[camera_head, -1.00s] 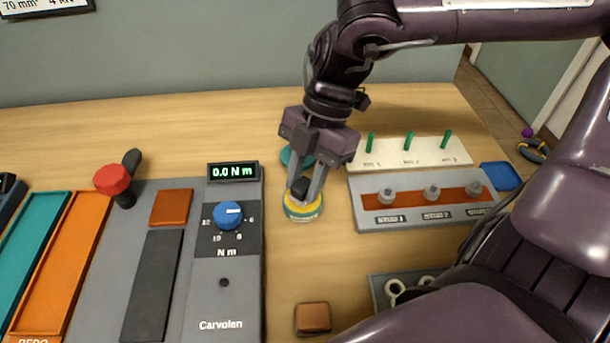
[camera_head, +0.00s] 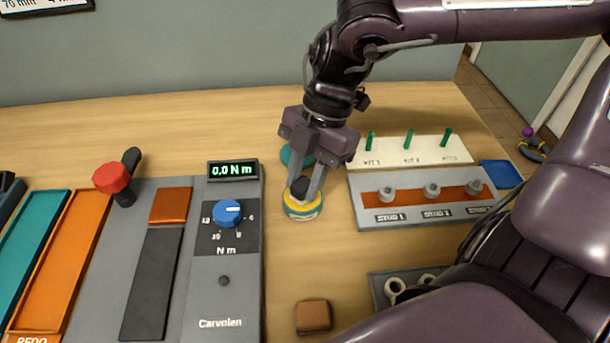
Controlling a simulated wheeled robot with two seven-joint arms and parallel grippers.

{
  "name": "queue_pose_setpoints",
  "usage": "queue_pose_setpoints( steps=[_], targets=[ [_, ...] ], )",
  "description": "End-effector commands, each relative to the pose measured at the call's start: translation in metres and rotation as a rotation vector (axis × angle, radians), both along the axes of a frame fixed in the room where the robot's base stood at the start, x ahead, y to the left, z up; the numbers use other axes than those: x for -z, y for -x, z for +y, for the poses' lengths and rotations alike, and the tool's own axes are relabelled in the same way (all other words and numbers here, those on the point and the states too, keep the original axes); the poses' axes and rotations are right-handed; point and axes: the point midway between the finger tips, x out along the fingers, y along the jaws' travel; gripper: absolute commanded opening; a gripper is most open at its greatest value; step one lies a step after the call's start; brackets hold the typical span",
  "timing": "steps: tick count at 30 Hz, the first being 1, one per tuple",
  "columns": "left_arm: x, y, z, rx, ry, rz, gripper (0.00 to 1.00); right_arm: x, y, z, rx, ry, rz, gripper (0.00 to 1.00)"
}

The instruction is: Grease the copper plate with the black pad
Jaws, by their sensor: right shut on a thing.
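My right gripper (camera_head: 303,192) points down and is shut on the black pad (camera_head: 300,187), a small dark piece between its fingertips. The pad is in or just over the yellow top of a small round tin (camera_head: 302,208) with a teal side; I cannot tell how deep it sits. A square copper plate (camera_head: 171,205) lies on the grey torque device at the left, well apart from the gripper. A long copper strip (camera_head: 408,194) with several studs lies on the grey stud board at the right. My left gripper is not in view.
A teal round lid (camera_head: 289,157) lies behind the tin, partly hidden by the gripper. The grey device (camera_head: 225,290) has a blue dial (camera_head: 228,212). A brown block (camera_head: 313,317) lies in front. A red knob (camera_head: 112,178) stands at the left. Bare table lies between tin and block.

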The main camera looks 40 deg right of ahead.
Motion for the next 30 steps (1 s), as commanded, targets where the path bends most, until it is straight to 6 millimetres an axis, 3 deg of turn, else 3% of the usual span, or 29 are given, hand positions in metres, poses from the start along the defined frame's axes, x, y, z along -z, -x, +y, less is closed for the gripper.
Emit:
queue_pose_setpoints(
  steps=[11, 30],
  targets=[
    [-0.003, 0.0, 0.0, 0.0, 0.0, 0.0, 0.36, -0.002, 0.001, 0.0, 0.0, 0.001, 0.005, 0.1],
    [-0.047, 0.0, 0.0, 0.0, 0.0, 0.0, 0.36, -0.055, 0.001, 0.0, 0.0, 0.001, 0.002, 0.1]
  ],
)
